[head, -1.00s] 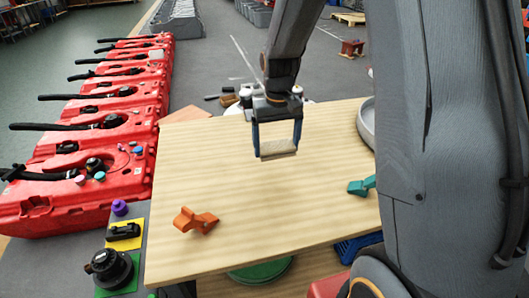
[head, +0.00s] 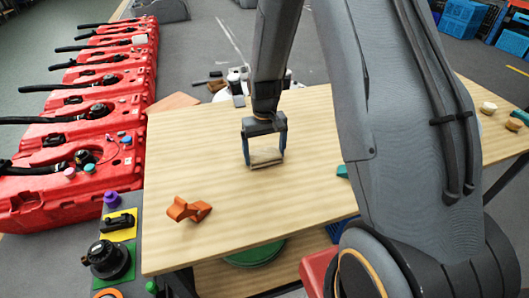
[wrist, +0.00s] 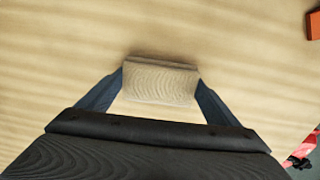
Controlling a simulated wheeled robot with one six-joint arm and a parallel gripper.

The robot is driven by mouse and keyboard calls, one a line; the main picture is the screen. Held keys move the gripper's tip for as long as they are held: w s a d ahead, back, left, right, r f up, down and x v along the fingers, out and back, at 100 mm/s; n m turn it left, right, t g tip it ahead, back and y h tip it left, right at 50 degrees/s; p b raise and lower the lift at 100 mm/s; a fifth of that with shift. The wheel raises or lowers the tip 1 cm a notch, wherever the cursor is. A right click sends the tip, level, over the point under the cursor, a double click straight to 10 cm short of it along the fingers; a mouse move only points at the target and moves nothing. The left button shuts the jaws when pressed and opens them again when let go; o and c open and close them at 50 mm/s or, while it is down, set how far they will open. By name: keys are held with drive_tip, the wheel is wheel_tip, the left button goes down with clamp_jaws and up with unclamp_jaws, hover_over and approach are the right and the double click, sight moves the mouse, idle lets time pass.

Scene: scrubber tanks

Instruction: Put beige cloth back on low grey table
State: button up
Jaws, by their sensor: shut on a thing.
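My gripper (head: 265,158) is shut on a folded beige cloth (head: 266,156), held between its two blue-grey fingers. In the wrist view the cloth (wrist: 160,82) lies flat across the fingertips, with a fold along its far edge. The cloth is over the light wooden tabletop (head: 220,135), low and close to it. I cannot tell whether it touches the wood. I cannot make out a low grey table for certain in these frames.
An orange block-like piece (head: 188,209) lies on the tabletop at front left, and a teal piece (head: 342,171) is partly hidden by my arm. Red tanks (head: 75,125) line the left. A panel with a black knob (head: 106,258) adjoins the table's left edge. The middle tabletop is clear.

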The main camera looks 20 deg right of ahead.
drive_tip(key=shift+f, duration=0.15)
drive_tip(key=o, duration=0.9)
